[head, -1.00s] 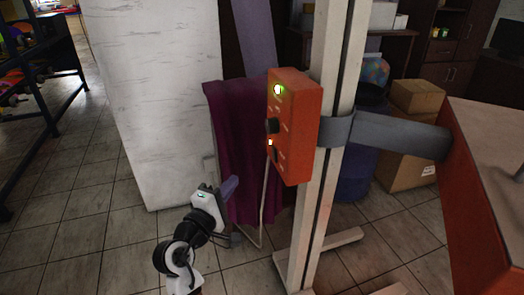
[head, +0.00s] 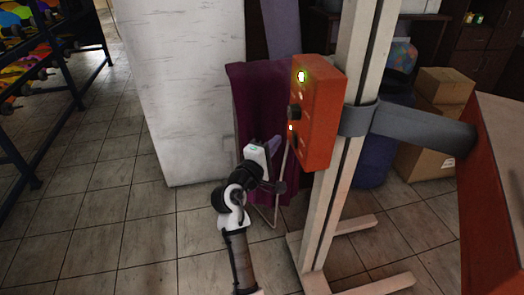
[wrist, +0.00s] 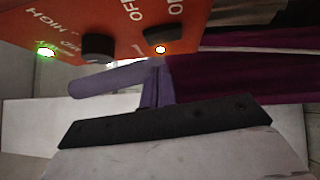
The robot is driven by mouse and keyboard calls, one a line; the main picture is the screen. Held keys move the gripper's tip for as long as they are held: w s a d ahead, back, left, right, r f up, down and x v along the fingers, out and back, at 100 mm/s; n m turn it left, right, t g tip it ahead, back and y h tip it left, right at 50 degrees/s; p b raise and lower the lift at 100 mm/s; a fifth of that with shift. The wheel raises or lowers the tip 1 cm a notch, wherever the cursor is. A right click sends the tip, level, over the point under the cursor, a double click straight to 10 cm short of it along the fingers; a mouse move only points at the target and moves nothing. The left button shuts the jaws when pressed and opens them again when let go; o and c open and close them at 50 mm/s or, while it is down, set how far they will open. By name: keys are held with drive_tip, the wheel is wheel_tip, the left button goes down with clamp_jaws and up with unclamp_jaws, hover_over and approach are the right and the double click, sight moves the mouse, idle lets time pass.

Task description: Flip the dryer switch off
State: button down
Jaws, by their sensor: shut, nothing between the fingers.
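The orange dryer control box (head: 319,112) is fixed to a pale upright post. Its front face has a lit green light, a black knob (head: 294,111), and a black switch below with a lit orange light (head: 291,128). In the wrist view, the black switch (wrist: 164,33) with its orange light sits near OFF lettering, and the black knob (wrist: 98,46) is left of it. My gripper (head: 274,144) is shut and empty, left of the box's lower part. In the wrist view, its purple fingers (wrist: 155,75) are just below the switch; contact cannot be told.
A purple cloth (head: 258,95) hangs behind my gripper, beside a white pillar (head: 190,90). The post's feet (head: 345,235) spread on the tiled floor. Free floor lies at left.

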sight(294, 140)
drive_tip(key=shift+w+d+r+p, duration=0.1)
drive_tip(key=shift+w+d+p, duration=0.1)
drive_tip(key=shift+d, duration=0.5)
drive_tip(key=shift+w+d+r+p, duration=0.1)
drive_tip(key=shift+w+d, duration=0.1)
drive_tip(key=shift+d, duration=0.5)
drive_tip(key=shift+d+r+p, duration=0.1)
drive_tip(key=shift+d+p, duration=0.1)
drive_tip(key=shift+p, duration=0.35)
